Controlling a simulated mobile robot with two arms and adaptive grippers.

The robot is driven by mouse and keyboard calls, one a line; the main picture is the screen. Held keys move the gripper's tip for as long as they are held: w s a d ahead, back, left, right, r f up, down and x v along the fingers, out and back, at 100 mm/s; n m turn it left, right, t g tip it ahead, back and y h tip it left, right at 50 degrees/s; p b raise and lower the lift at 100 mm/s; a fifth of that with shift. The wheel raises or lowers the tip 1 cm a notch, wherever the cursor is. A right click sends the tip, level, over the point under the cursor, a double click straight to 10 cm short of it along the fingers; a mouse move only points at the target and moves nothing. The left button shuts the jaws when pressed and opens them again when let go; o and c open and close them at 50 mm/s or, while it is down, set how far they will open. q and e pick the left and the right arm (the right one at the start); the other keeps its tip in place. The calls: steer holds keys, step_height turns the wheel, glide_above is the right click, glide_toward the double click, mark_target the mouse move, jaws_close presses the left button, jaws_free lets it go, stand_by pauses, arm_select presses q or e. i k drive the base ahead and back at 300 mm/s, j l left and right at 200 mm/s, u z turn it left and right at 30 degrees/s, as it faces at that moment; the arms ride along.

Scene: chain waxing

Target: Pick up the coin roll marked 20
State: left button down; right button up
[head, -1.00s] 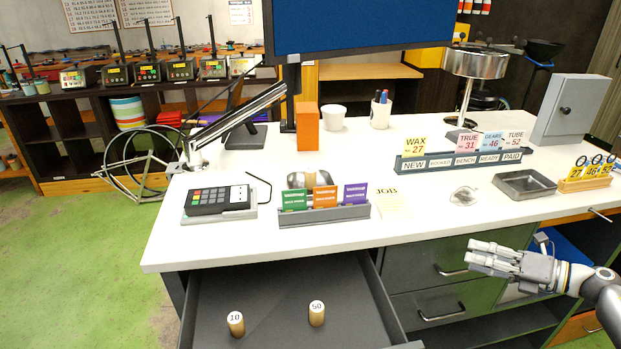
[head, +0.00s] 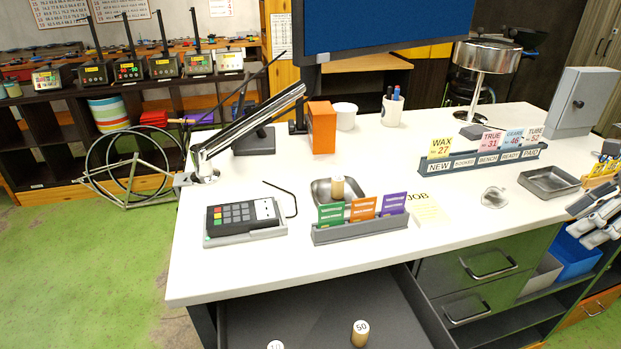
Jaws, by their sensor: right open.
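Two upright coin rolls stand in the open drawer (head: 300,312). One is marked 50 (head: 360,334); the other, marked 10 (head: 275,345), is cut by the bottom edge. A third coin roll (head: 337,188) stands in a metal dish (head: 321,193) on the counter, partly hidden behind the card rack; I cannot read its mark. I see no roll legibly marked 20. My right gripper (head: 585,220) is open at the right edge, partly cut off, beside the counter's front right and far from the rolls. My left gripper is not in view.
The card rack (head: 358,233) stands right in front of the dish. A card terminal (head: 243,218) lies left of it. An orange box (head: 321,128) and lamp arm (head: 250,125) stand behind. A metal tray (head: 549,182) sits at the right. The counter's front left is clear.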

mark_target(338, 181)
steer(key=i+j, duration=0.15)
steer(key=j, duration=0.25)
steer(key=i+j, duration=0.15)
steer(key=j, duration=0.25)
steer(key=i+j, duration=0.15)
steer(key=j, duration=0.25)
steer(key=i+j, duration=0.1)
steer(key=j, duration=0.3)
steer(key=i+j, duration=0.15)
steer(key=j, duration=0.25)
